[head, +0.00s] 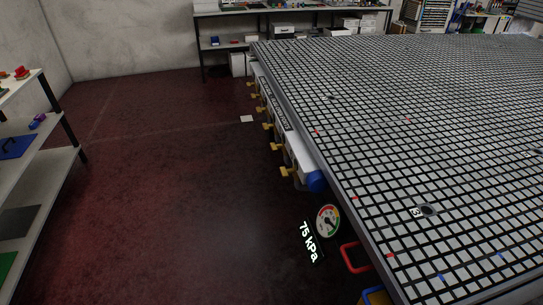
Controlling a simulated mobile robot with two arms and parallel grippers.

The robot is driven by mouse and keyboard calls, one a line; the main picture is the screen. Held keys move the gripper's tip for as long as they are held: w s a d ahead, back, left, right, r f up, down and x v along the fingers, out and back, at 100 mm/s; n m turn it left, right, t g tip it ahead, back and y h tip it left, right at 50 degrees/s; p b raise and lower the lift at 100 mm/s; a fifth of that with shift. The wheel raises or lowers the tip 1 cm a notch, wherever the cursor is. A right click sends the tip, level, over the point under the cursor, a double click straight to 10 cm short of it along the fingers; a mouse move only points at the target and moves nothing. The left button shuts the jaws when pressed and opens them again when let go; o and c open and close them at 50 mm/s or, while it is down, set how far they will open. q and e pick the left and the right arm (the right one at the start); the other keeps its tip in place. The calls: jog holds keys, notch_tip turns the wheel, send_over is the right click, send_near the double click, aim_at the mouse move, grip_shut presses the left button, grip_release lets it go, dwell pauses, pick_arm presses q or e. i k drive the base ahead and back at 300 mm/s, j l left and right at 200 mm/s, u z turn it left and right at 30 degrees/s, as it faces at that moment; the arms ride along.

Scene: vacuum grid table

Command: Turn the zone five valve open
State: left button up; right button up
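A row of yellow valve handles runs along the left side of the grid table (470,125), below its edge. The nearest handle (290,172) is by a blue cylindrical end (317,180). Others follow farther back, including one in the middle of the row (268,126) and a far one (251,84). All stick out to the left, away from the table. Their zone numbers are not readable, so I cannot tell which is zone five. A round gauge (328,221) hangs near the front, with a display (309,242) reading 75 kPa. Neither of my grippers is in view.
A red handle (353,257) sticks out at the table's front left. A shelf (62,165) stands at far left.

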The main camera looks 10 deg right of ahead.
aim_at(274, 147)
jog(key=i+j+z, duration=0.15)
jog(key=i+z, duration=0.2)
jog(key=i+j, duration=0.2)
jog(key=j, duration=0.15)
jog(key=i+j+z, duration=0.15)
jog(key=i+j, duration=0.3)
jog(key=j, duration=0.3)
jog(key=i+j+z, duration=0.15)
jog(key=j, duration=0.2)
jog(key=z, duration=1.45)
jog(key=i+j, duration=0.05)
jog(key=j, duration=0.05)
